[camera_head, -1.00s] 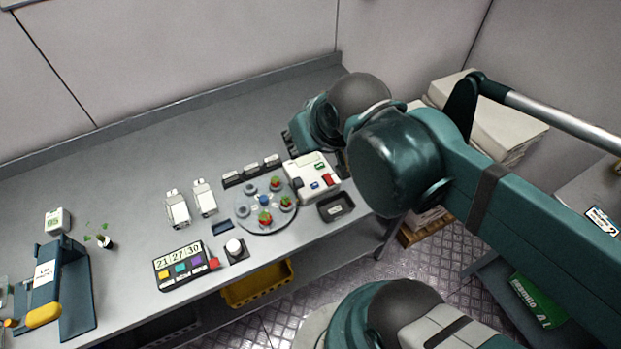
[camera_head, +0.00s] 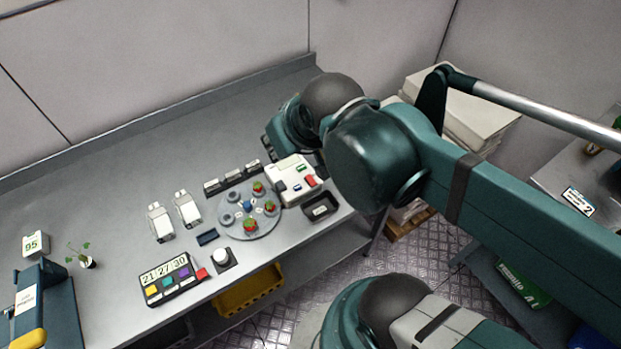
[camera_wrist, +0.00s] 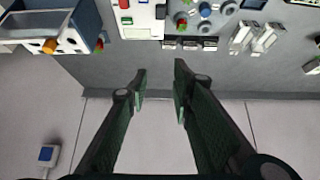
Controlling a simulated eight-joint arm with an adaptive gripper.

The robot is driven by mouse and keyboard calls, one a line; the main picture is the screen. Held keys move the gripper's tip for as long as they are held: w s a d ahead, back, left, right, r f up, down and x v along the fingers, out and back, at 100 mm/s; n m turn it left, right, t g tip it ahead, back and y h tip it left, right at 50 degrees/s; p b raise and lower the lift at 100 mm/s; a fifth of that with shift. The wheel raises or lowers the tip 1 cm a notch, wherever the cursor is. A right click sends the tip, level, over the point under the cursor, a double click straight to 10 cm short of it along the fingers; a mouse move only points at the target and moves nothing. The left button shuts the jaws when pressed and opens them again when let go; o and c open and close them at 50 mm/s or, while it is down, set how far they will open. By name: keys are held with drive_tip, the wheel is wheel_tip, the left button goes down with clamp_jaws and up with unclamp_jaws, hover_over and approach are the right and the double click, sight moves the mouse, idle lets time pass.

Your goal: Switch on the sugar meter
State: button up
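In the head view my arm hides most of the gripper.
A round grey turntable (camera_head: 262,226) with red berries stands left of the device, and a dark tray (camera_head: 320,207) in front. A blue-and-white machine (camera_wrist: 72,40) with an orange knob is at the wrist view's upper left. A coloured-button panel (camera_head: 172,282) lies farther left.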

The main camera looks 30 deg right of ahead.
clamp_jaws()
drive_tip(key=d+f+n+g+p, duration=0.2)
drive_tip(key=d+n+p, duration=0.1)
drive_tip(key=n, duration=0.6)
drive_tip(key=d+f+n+g+p, duration=0.2)
drive_tip(key=d+n+g+p, duration=0.1)
drive_tip(key=n, duration=0.6)
drive_tip(key=d+p, duration=0.1)
drive_tip(key=d, duration=0.1)
drive_tip(key=shift+s+d+f+g, duration=0.2)
drive_tip(key=shift+d+f+g, duration=0.1)
drive_tip(key=shift+f, duration=0.1)
